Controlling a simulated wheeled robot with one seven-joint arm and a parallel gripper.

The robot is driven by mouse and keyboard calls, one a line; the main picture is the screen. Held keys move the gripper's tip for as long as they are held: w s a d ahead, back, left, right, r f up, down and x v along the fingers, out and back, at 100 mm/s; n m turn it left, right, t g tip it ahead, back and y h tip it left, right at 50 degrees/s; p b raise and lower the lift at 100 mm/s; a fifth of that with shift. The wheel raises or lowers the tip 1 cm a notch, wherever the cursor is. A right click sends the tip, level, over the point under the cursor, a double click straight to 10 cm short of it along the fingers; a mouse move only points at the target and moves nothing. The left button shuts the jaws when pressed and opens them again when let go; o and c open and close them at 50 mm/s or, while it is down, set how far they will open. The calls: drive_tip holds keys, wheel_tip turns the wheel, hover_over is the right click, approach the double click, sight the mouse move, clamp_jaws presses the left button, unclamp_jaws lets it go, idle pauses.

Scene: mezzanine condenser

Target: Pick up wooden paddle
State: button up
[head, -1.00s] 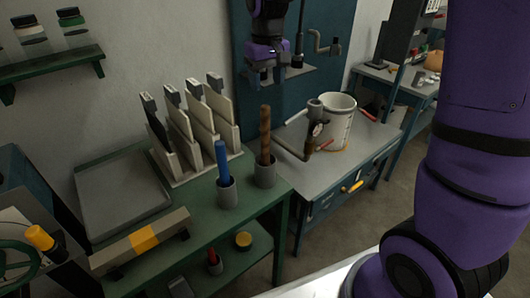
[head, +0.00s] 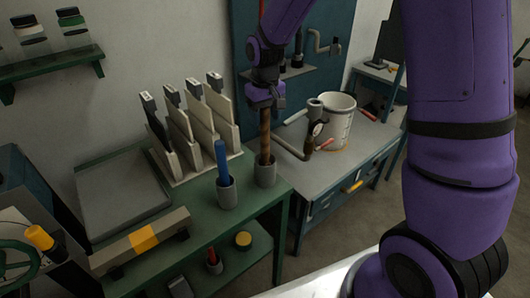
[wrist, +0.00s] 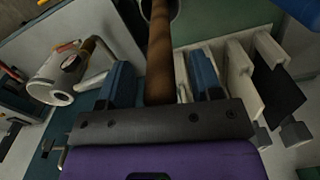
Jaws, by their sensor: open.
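The wooden paddle (head: 264,138) stands upright in a grey cup (head: 265,172) at the right end of the green bench, and only its brown handle shows. In the wrist view the handle (wrist: 160,50) runs between the two fingers of my gripper (wrist: 159,82). In the head view my gripper (head: 264,98) is right above and around the top of the handle. The fingers are open with a gap on each side of the handle. The paddle's lower end is hidden in the cup.
A blue-handled tool (head: 222,160) stands in another grey cup (head: 227,193) just left. A rack of pale boards (head: 200,125) is behind it. A white bucket (head: 338,122) and a pipe fitting (head: 314,125) are on the grey table to the right.

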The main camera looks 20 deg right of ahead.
drive_tip(key=shift+f, duration=0.2)
drive_tip(key=c, duration=1)
drive_tip(key=shift+r, duration=0.1)
